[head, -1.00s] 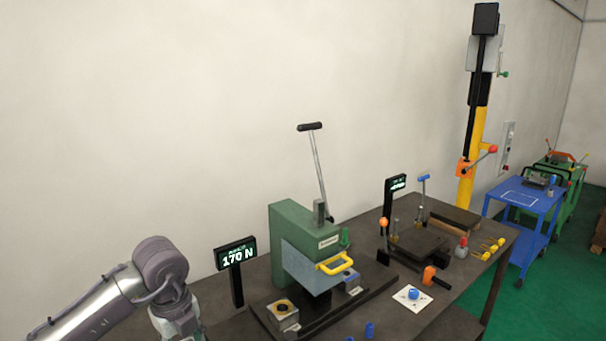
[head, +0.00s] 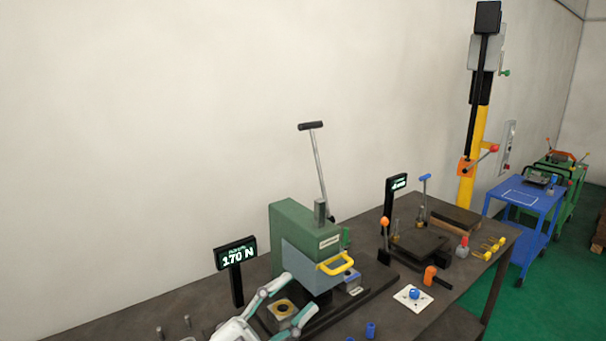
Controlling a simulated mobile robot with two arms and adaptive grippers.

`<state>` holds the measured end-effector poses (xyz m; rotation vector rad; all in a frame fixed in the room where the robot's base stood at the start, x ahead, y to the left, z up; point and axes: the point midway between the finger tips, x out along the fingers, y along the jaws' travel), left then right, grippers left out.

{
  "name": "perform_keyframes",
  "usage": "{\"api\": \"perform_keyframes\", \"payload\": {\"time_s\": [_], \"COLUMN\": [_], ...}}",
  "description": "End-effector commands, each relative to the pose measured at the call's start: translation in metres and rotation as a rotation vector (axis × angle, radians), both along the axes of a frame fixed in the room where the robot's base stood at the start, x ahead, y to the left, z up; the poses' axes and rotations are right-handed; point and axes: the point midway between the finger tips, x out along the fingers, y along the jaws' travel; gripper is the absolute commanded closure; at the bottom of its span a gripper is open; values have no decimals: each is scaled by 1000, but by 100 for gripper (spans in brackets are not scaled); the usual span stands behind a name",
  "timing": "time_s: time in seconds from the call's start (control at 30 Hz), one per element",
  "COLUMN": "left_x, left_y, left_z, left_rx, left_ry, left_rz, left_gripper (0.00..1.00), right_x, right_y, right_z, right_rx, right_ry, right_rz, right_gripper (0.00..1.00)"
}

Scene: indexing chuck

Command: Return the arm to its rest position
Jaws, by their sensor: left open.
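My left gripper (head: 300,296) is at the bottom centre of the head view, light grey with two spread fingers. It is open, and I see nothing held between its fingers. In the picture the fingers lie to either side of a metal block with a gold ring (head: 281,309) at the front of the green press (head: 290,232). I cannot tell whether they touch the block. The rest of the left arm is below the picture's edge. My right gripper is not in view.
The press has a yellow handle (head: 336,265) and a tall lever (head: 319,165). A display reading 170 N (head: 236,253) stands left of it. Blue cylinders (head: 370,330), a white plate (head: 412,298) and an orange-handled tool (head: 430,274) lie to the right. The table's (head: 130,312) left part is mostly clear.

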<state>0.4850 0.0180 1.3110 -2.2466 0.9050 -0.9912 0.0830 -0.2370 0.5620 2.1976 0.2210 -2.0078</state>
Motion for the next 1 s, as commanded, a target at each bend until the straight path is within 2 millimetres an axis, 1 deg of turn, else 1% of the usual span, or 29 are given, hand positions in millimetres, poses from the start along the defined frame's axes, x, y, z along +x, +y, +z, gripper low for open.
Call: {"api": "perform_keyframes", "payload": {"time_s": [0.03,0.07,0.1,0.17,0.2,0.27,0.3,0.37,0.4,0.47,0.5,0.57,0.6,0.67,0.7,0.8,0.97,1.0], "left_x": [9,15,22,29,30,25,17,0,-14,-39,-55,-78,-93,-114,-128,-161,-210,-223], "left_y": [24,39,61,93,114,141,156,174,183,191,194,197,198,198,197,195,189,187], "left_z": [-2,-6,-16,-39,-59,-96,-122,-160,-185,-217,-235,-256,-268,-283,-291,-307,-323,-325], "left_rx": [-105,-157,-217,-282,-311,-332,-330,-311,-288,-244,-213,-166,-135,-91,-62,9,120,149], "left_ry": [75,124,198,325,422,581,690,854,962,1111,1201,1317,1388,1481,1538,1667,1849,1893], "left_rz": [119,192,294,442,538,672,749,845,898,955,982,1006,1015,1021,1022,1014,977,962], "left_gripper": [50,50,50,50,50,50,50,50,50,50,50,50,50,50,50,50,50,50], "right_x": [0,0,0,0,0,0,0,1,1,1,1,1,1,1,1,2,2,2], "right_y": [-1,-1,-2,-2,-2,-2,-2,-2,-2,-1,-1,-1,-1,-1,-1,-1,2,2], "right_z": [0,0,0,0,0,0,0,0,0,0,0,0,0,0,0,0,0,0], "right_rx": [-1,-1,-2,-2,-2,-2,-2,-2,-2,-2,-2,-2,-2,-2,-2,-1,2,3], "right_ry": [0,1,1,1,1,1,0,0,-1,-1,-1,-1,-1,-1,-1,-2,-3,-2], "right_rz": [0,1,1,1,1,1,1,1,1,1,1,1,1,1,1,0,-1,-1], "right_gripper": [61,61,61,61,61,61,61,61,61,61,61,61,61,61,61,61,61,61]}}
